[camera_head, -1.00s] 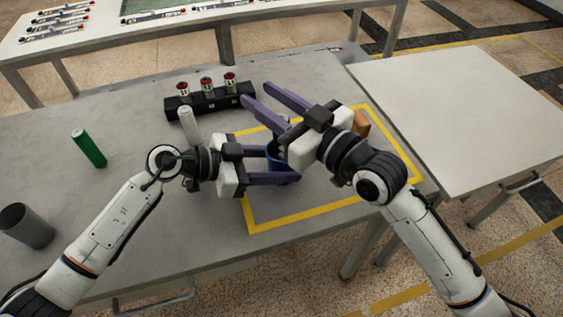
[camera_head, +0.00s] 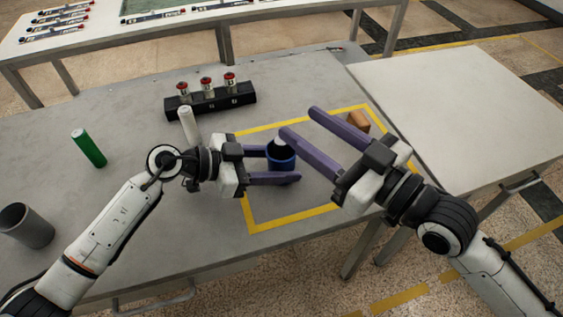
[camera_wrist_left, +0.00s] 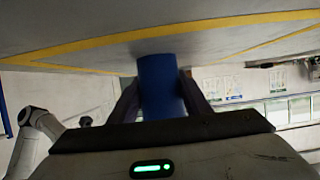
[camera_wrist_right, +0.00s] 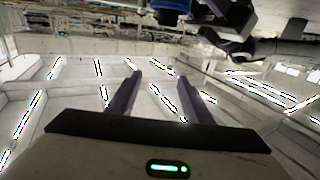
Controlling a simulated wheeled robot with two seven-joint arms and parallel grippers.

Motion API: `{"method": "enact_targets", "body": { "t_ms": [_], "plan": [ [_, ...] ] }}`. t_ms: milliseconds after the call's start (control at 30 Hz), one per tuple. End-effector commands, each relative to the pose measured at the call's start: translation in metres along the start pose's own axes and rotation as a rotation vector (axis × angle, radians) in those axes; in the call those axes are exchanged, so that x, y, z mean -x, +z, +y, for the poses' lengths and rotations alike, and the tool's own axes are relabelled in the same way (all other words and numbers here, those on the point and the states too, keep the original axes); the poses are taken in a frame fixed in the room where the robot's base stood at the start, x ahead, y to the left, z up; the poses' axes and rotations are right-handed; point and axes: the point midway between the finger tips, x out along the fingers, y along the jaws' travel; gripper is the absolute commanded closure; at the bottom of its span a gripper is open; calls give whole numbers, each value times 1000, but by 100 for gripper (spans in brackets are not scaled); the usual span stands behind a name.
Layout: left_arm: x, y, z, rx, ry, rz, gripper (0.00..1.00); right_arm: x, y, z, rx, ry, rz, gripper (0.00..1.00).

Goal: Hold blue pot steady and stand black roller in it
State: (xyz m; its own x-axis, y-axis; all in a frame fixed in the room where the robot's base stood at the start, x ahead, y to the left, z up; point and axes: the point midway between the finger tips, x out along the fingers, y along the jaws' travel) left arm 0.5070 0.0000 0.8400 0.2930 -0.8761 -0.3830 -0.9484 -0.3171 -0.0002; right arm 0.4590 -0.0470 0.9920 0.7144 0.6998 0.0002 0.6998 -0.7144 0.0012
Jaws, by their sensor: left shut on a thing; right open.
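The blue pot (camera_head: 282,162) stands inside the yellow outline on the grey table. My left gripper (camera_head: 284,165) is shut on it, a finger on either side. The pot also fills the middle of the left wrist view (camera_wrist_left: 160,85), and part of it shows at the top of the right wrist view (camera_wrist_right: 172,5). A pale-topped dark thing, seemingly the black roller (camera_head: 280,143), shows at the pot's mouth, partly hidden by a right finger; its lower part cannot be made out. My right gripper (camera_head: 299,121) is open and empty, its fingers above and beside the pot.
A brown block (camera_head: 358,121) lies beyond my right fingers. A black rack (camera_head: 210,104) with three red-capped jars stands at the back. A white cylinder (camera_head: 189,125), a green cylinder (camera_head: 88,147) and a grey cup (camera_head: 27,226) stand to the left. A bare pale table (camera_head: 460,100) adjoins at right.

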Motion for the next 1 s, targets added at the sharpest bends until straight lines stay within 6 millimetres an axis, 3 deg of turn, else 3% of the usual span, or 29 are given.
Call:
{"method": "enact_targets", "body": {
  "t_ms": [133, 433, 467, 600, 867, 1000],
  "plan": [
    [0, 0, 0, 0, 0, 1, 78, 13, 0, 0, 0, 0, -1, 54],
    [0, 0, 0, 0, 0, 1, 78, 14, -1, 0, -1, -1, 1, 54],
    [0, 0, 0, 0, 0, 1, 55, 14, -1, 0, -1, -1, 1, 54],
    [0, 0, 0, 0, 0, 1, 35, 14, -1, 0, -1, -1, 1, 54],
    [1, 0, 0, 0, 0, 0, 35, 14, -1, 0, 0, 0, 1, 54],
    [11, 0, 0, -1, -1, -1, 35, 14, -1, 0, 0, 0, 1, 54]
  ]
}}
